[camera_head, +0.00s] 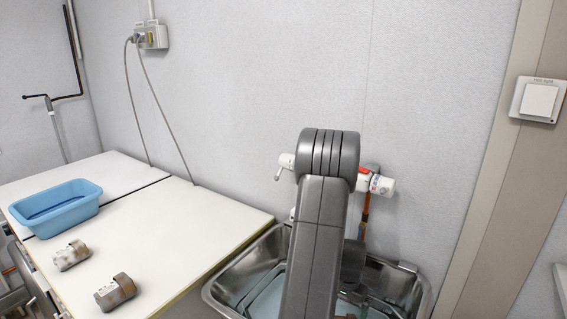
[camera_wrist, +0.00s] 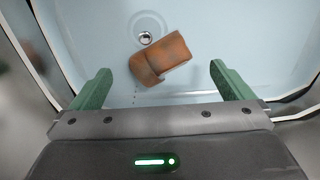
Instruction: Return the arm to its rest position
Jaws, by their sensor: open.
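My arm reaches over the metal sink (camera_head: 216,297) in the head view and hides much of it. My gripper (camera_wrist: 160,82) shows in the wrist view, its two green fingers wide apart with nothing between them. A brown, rusty-looking cylindrical piece (camera_wrist: 160,60) lies ahead of the fingers on the floor of a light blue basin (camera_wrist: 215,50), close to a round drain (camera_wrist: 145,38). The fingers do not appear to touch it. In the head view the gripper itself is mostly hidden behind my arm.
A white worktop (camera_head: 185,225) at left holds a blue tub (camera_head: 57,207) and two worn cylindrical pieces (camera_head: 72,255) (camera_head: 115,292). A tap valve (camera_head: 375,183) is on the wall behind my arm. A wall switch (camera_head: 538,100) is at right. The worktop's right part is clear.

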